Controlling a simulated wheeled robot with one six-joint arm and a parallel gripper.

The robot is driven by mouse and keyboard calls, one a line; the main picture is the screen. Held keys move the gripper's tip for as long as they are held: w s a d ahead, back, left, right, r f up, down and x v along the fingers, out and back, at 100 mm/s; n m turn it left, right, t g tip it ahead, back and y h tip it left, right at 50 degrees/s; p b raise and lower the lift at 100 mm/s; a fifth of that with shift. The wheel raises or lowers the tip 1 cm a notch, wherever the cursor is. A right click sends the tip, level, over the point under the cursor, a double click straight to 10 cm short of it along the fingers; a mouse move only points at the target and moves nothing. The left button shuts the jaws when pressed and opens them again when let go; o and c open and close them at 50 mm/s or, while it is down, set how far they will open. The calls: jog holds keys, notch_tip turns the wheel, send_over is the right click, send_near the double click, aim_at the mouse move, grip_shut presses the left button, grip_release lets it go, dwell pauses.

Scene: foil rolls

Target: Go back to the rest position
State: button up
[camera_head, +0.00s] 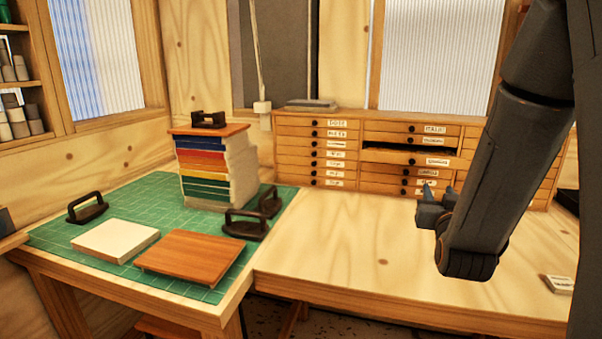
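My dark grey arm comes down from the upper right. My gripper (428,196) is at its lower end, in front of the wooden drawer cabinet (345,120) and above the bare wooden bench (350,260). The gripper is small and dark here, and the arm hides part of it. I cannot tell whether the fingers are apart. I see no object clearly held in it. One drawer (404,157) in the cabinet's middle column stands partly open, with a dark gap above it. The arm covers part of the cabinet's right side.
A green cutting mat (60,233) at left bears a stack of coloured books (205,172), a pale block (115,240), a brown board (190,258) and several dark handled tools (87,208). A small labelled block (559,284) lies at right. The bench's middle is clear.

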jog(key=s+a+f+g+y, duration=0.1)
jog(key=s+a+f+g, duration=0.1)
jog(key=a+f, duration=0.1)
jog(key=s+a+f+n+g+y, duration=0.1)
jog(key=s+a+f+g, duration=0.2)
jog(key=f, duration=0.2)
jog(key=s+a+f+g+y, duration=0.2)
jog(key=a+f+g, duration=0.1)
jog(key=f, duration=0.1)
jog(key=shift+s+a+f+n, duration=0.15)
jog(key=shift+s+f+n, duration=0.05)
jog(key=shift+s+n, duration=0.2)
jog(key=s+a+f+g, duration=0.1)
jog(key=s+g, duration=0.3)
jog(key=s, duration=0.4)
jog(key=s+a+f+n+g+y, duration=0.1)
jog(key=s+a+g, duration=0.3)
jog(key=s, duration=0.4)
jog(key=shift+s+f, duration=0.35)
jog(key=shift+f, duration=0.35)
jog(key=shift+c, duration=0.5)
